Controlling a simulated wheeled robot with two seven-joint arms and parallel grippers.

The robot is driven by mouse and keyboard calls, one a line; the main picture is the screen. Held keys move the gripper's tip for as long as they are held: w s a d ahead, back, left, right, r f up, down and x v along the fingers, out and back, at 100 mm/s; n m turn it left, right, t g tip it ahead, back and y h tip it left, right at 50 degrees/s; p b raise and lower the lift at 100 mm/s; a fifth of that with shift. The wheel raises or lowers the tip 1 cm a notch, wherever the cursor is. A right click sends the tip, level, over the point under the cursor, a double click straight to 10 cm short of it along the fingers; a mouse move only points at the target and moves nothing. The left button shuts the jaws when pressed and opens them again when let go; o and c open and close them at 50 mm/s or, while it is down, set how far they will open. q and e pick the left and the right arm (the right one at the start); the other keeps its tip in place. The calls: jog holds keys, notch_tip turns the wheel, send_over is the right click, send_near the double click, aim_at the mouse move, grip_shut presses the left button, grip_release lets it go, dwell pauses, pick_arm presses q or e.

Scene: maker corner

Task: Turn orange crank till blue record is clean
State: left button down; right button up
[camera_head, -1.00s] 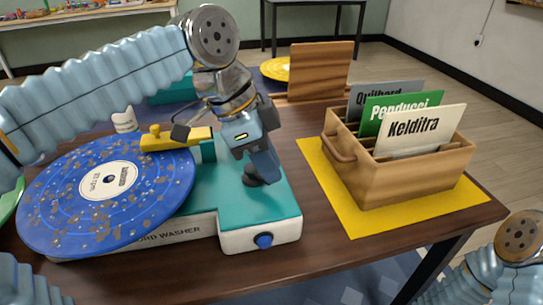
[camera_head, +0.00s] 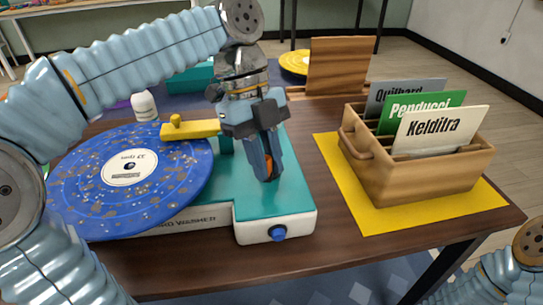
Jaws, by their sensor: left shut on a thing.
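The blue record (camera_head: 95,195) lies flat on the record washer (camera_head: 215,195), a teal-topped white box. Brown specks are scattered over the record. A yellow arm (camera_head: 192,129) reaches over the record's right edge. My left gripper (camera_head: 268,176) points down over the washer's right part, shut on the orange crank (camera_head: 269,165). Only a small orange piece of the crank shows between the fingers; the rest is hidden. My right arm shows at the lower right corner, but its gripper is out of the picture.
A blue knob (camera_head: 277,233) is on the washer's front. A wooden crate (camera_head: 425,178) with several labelled cards stands on a yellow mat (camera_head: 375,222) to the right. A white bottle (camera_head: 144,106) stands behind the record. A wooden stand (camera_head: 340,68) with a yellow disc (camera_head: 293,62) is behind.

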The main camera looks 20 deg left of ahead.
pick_arm(q)
jog(key=shift+a+m+y, duration=0.3)
jog(key=shift+m, duration=0.6)
jog(key=c, duration=1)
grip_release()
jog(key=shift+c, duration=0.2)
jog(key=shift+g, duration=0.3)
